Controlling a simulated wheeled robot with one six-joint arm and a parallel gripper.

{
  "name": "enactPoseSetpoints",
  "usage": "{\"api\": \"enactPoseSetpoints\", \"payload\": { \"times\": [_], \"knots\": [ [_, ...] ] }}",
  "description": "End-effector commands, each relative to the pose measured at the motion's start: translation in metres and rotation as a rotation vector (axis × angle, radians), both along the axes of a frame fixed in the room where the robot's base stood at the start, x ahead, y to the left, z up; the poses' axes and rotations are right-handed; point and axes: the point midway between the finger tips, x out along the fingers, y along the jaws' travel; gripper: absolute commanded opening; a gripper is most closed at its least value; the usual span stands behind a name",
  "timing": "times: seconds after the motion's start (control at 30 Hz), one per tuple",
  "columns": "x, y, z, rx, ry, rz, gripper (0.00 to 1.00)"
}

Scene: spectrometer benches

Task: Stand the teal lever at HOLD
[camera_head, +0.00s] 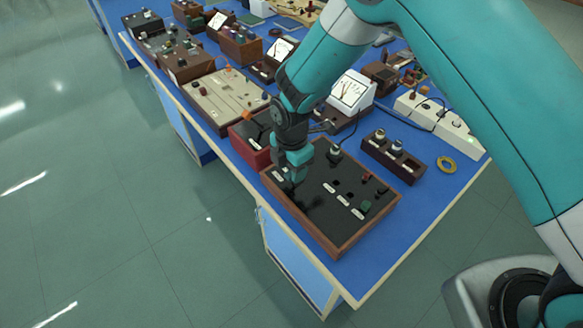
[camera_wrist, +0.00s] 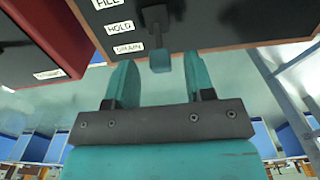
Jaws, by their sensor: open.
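The teal lever (camera_wrist: 162,61) sticks out from a dark pivot on a black panel (camera_wrist: 220,24) in the wrist view. Its end points down the picture and lies beside the DRAIN label (camera_wrist: 130,49), past the HOLD label (camera_wrist: 118,27); the FILL label (camera_wrist: 105,4) is at the top edge. My gripper (camera_wrist: 160,70) is open, with its two teal fingers on either side of the lever's line and the lever end between or just beyond the fingertips. I cannot tell contact. In the head view my gripper (camera_head: 289,177) is over the wood-framed black panel box (camera_head: 316,205) and hides the lever.
A red box (camera_head: 243,143) stands close to the left of the panel box; it also shows in the wrist view (camera_wrist: 35,35). A wooden block with knobs (camera_head: 393,158) and a cable ring (camera_head: 447,165) lie to the right. The blue bench top (camera_head: 385,240) is clear at the near corner.

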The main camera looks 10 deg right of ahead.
Motion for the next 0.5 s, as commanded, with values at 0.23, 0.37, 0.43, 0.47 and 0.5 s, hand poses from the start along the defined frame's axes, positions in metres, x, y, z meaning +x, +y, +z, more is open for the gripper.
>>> {"api": "enactPoseSetpoints", "payload": {
  "times": [0.23, 0.37, 0.43, 0.47, 0.5],
  "knots": [
    [0.000, 0.000, -0.019, 0.000, 0.000, 0.000, 0.49],
    [0.000, 0.000, -0.021, 0.001, -0.001, 0.000, 0.49],
    [0.000, 0.000, -0.021, 0.001, -0.001, 0.000, 0.49],
    [0.000, 0.000, -0.021, 0.001, -0.001, 0.000, 0.49],
    [0.000, 0.000, -0.021, 0.001, -0.001, 0.000, 0.49]
  ]
}}
